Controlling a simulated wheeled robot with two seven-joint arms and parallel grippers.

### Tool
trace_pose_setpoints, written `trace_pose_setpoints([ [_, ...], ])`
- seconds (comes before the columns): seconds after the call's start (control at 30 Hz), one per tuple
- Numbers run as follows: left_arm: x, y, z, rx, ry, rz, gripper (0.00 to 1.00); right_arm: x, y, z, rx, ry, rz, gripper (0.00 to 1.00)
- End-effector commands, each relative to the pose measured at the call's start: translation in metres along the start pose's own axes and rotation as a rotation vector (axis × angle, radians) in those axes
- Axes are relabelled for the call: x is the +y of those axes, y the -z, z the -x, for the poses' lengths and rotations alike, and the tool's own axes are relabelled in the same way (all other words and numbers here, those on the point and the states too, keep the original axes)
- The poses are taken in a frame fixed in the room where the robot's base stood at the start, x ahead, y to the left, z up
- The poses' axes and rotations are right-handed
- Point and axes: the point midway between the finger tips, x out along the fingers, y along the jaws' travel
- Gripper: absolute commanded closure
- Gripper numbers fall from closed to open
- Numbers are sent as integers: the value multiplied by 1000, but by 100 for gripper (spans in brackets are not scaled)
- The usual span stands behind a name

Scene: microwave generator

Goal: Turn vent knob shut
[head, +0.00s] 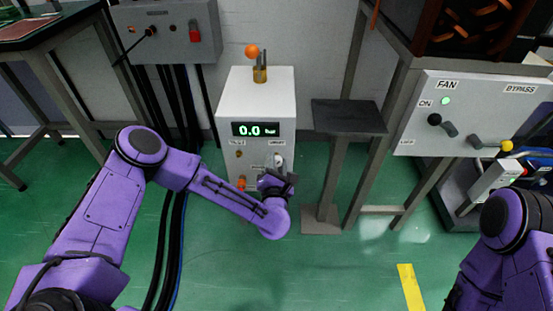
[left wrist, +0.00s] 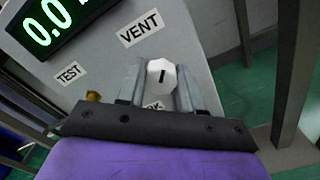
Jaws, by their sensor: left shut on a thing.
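The vent knob (left wrist: 161,75) is white with a short black mark on its face. It sits under the VENT label (left wrist: 139,29) on the front panel of a white cabinet (head: 264,92). In the head view the knob (head: 279,160) is partly hidden by my left gripper (head: 277,170), which is low at the cabinet's front. In the left wrist view the two fingers of my left gripper (left wrist: 158,88) stand on either side of the knob, shut on it. My right gripper is out of the head view; only part of that arm shows.
The cabinet's display (head: 256,129) reads 0.0. A TEST label (left wrist: 69,74) and a brass fitting (left wrist: 93,96) are left of the knob. A dark-topped stand (head: 348,117) is close on the right, and a FAN/BYPASS panel (head: 470,112) is farther right. Cables hang at left.

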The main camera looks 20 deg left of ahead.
Motion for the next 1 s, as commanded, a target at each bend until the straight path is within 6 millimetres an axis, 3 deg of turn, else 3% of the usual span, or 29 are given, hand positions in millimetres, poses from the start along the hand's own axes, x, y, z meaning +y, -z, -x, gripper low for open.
trace_pose_setpoints([
  [0.6, 3, 2, 2, 8, 4, -578, 95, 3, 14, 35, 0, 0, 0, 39],
  [1.0, 3, 3, 2, 8, 5, -831, 95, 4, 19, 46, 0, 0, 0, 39],
])
